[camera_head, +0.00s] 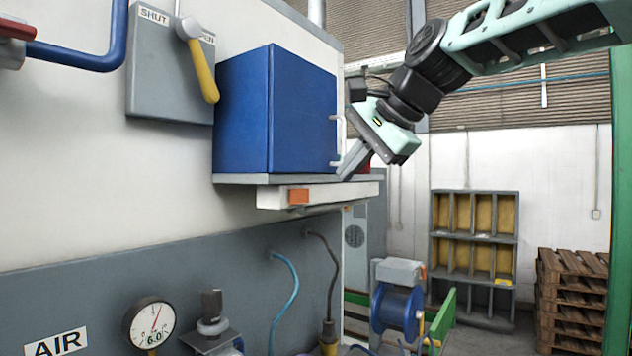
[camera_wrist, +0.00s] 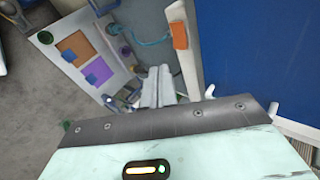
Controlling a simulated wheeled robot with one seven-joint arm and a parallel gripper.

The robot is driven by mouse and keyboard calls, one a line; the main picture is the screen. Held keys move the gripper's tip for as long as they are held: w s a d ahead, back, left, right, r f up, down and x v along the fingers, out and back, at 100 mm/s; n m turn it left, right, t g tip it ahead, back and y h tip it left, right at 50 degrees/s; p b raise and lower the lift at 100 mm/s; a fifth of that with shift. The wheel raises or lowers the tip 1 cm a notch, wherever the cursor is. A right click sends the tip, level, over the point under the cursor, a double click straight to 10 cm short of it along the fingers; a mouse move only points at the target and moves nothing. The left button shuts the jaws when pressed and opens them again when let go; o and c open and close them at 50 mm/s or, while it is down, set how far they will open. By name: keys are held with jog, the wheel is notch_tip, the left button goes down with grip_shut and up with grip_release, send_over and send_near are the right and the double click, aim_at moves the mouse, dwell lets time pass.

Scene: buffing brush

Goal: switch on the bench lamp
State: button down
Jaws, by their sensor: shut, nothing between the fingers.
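The bench lamp (camera_head: 335,193) is a white bar fixed under the shelf below the blue cabinet. An orange switch (camera_head: 299,196) sits on its front face, towards the left end. No clear glow shows from the lamp. In the wrist view the lamp (camera_wrist: 188,72) runs along the blue cabinet, with the orange switch (camera_wrist: 179,36) near the top. My gripper (camera_head: 346,174) is shut and empty, pointing down and left by the right end of the shelf. In the wrist view my fingertips (camera_wrist: 158,72) are left of the lamp and apart from the switch.
The blue cabinet (camera_head: 243,115) stands on the grey shelf (camera_head: 235,179), with handles on its right side near my gripper. A grey box with a yellow lever (camera_head: 203,75) is on the wall at left. A pressure gauge (camera_head: 151,322) and hoses are below.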

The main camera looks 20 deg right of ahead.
aim_at(305, 200)
jog(key=w+a+f+p, duration=0.1)
jog(key=w, duration=0.1)
jog(key=w+a+f+p, duration=0.1)
jog(key=w, duration=0.1)
jog(key=w+a+f+p, duration=0.1)
jog(key=w, duration=0.1)
jog(key=shift+w+a+f+p, duration=0.15)
jog(key=shift+w+f+p, duration=0.1)
jog(key=shift+p, duration=0.15)
jog(key=shift+w+a+f, duration=0.1)
jog(key=shift+w+a, duration=0.05)
jog(key=shift+w, duration=0.2)
